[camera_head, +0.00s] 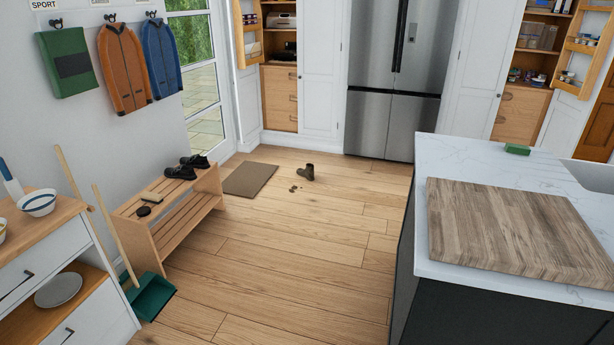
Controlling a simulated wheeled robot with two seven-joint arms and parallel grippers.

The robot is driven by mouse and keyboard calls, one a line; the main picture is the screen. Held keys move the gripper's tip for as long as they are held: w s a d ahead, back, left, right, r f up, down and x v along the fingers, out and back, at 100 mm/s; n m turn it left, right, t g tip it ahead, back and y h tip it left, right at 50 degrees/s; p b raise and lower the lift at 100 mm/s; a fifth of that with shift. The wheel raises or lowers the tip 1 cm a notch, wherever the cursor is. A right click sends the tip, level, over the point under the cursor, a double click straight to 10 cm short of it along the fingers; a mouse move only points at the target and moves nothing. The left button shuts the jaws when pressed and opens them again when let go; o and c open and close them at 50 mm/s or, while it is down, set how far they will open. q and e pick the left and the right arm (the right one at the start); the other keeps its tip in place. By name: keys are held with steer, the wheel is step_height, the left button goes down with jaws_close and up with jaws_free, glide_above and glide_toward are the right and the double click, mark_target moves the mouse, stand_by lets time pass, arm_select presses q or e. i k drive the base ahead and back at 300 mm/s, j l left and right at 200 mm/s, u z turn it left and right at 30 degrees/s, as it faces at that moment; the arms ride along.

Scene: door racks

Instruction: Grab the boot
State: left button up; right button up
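A single dark brown boot (306,172) stands on the wooden floor, to the right of a brown doormat (249,180) and in front of the fridge. Small dark brown bits (294,188) lie on the floor just in front of the boot. A pair of dark shoes (187,167) sits on top of the wooden bench at the left. Neither of my grippers shows in the head view.
A kitchen island (462,149) with a wooden board (515,228) fills the right side. The slatted bench (181,220), a green dustpan (151,296) and a white drawer unit (84,335) line the left. The floor between (285,262) is clear.

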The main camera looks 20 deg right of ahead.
mark_target(308, 173)
steer(key=i, duration=0.55)
steer(key=i+z, duration=0.2)
steer(key=i, duration=0.25)
steer(key=i+j+z, duration=0.1)
steer(key=i+z, duration=0.15)
steer(key=i, duration=0.25)
steer(key=i+j+z, duration=0.2)
steer(key=i, duration=0.25)
steer(key=i+j+z, duration=0.2)
steer(key=i, duration=0.25)
steer(key=i+l, duration=0.1)
steer(key=i, duration=0.75)
steer(key=i+l, duration=0.15)
steer(key=i, duration=0.65)
steer(key=i+j+u, duration=0.15)
steer(key=i, duration=1.6)
